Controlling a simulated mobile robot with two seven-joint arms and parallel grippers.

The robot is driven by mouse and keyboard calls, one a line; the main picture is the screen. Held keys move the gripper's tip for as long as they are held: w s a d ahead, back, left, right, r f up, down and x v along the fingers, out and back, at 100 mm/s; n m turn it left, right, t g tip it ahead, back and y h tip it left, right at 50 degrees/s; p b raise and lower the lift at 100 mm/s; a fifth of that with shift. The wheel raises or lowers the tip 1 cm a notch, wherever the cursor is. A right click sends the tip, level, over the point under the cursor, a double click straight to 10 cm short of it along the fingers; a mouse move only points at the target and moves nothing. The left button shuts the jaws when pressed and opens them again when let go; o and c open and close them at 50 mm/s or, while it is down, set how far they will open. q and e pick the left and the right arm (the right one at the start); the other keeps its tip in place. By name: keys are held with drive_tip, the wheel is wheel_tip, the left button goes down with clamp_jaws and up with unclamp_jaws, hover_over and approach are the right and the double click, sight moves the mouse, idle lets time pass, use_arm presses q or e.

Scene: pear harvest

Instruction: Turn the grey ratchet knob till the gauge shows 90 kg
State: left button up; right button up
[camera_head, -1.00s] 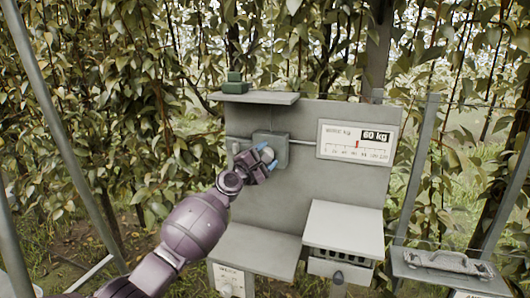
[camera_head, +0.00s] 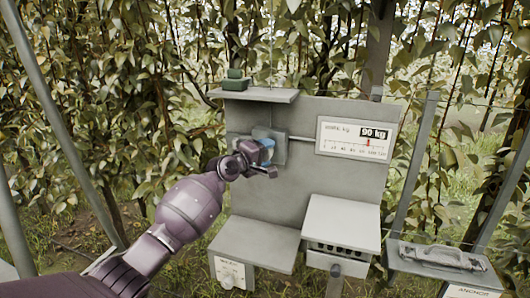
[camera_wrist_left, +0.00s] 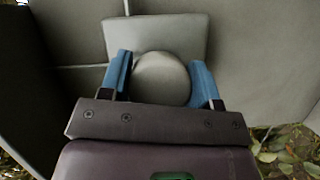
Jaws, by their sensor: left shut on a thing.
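The gauge (camera_head: 354,142) on the upright grey panel reads "90 kg" in its black box, and its red pointer stands right of the middle of the scale. The grey ratchet knob (camera_wrist_left: 161,78) shows as a round grey cap in the left wrist view, in front of its square housing (camera_wrist_left: 180,34). My left gripper (camera_head: 265,148) is at the knob, with its blue-tipped fingers on both sides of it. It is shut on the knob; in the head view the gripper mostly hides the knob. My right gripper is not in view.
A grey shelf (camera_head: 254,95) above the housing carries a small green object (camera_head: 235,80). A lower shelf (camera_head: 254,246) and a slotted box (camera_head: 342,222) project below. Leafy branches fill the background.

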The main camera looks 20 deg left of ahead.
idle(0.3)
use_arm(q)
drive_tip(key=o, duration=0.9)
drive_tip(key=b+v, duration=0.1)
drive_tip(key=v, duration=0.9)
drive_tip(key=shift+s+r, duration=0.15)
drive_tip(key=shift+s, duration=0.25)
drive_tip(key=shift+a+m, duration=0.1)
drive_tip(key=shift+m, duration=0.3)
